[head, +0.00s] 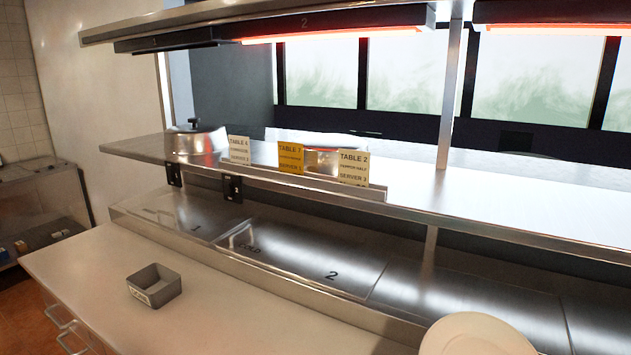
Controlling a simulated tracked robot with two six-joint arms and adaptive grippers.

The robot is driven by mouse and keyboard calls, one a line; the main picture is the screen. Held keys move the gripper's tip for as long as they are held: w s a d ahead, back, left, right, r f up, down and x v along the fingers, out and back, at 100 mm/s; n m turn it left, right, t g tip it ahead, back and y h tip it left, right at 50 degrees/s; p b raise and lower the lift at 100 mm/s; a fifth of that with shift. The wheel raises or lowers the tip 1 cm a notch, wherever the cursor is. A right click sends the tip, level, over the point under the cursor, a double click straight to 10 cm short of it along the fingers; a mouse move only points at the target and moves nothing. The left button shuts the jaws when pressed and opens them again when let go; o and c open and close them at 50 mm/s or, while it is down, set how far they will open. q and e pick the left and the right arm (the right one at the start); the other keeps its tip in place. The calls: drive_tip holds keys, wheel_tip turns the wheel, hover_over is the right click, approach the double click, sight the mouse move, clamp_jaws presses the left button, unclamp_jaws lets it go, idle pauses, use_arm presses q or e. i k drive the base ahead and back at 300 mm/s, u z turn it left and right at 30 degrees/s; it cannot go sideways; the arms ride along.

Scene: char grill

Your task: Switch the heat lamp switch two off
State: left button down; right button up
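The heat lamp marked 2 (335,36) glows orange-red under the top shelf in the head view. Two black switches hang on the front edge of the middle shelf. The right one (232,188) has small white marks that look like a 2; its lever position is too small to tell. The left one (174,174) sits below the metal cloche. The lamp on the left (165,42) is dark. Neither of my grippers is in view.
A middle shelf (510,212) holds a metal cloche (195,140) and order tickets (291,158). Below are steel lids (300,255), one marked 2. A small grey box (154,285) and a white plate (478,336) lie at the front. Much of the pale counter (215,320) is clear.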

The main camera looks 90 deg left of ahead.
sight(227, 187)
drive_tip(key=u, duration=0.1)
drive_tip(key=k, duration=2.35)
drive_tip(key=u, duration=2.85)
drive_tip(key=k, duration=0.1)
drive_tip(key=z, duration=1.6)
drive_tip(key=i, duration=0.5)
drive_tip(key=u, duration=0.1)
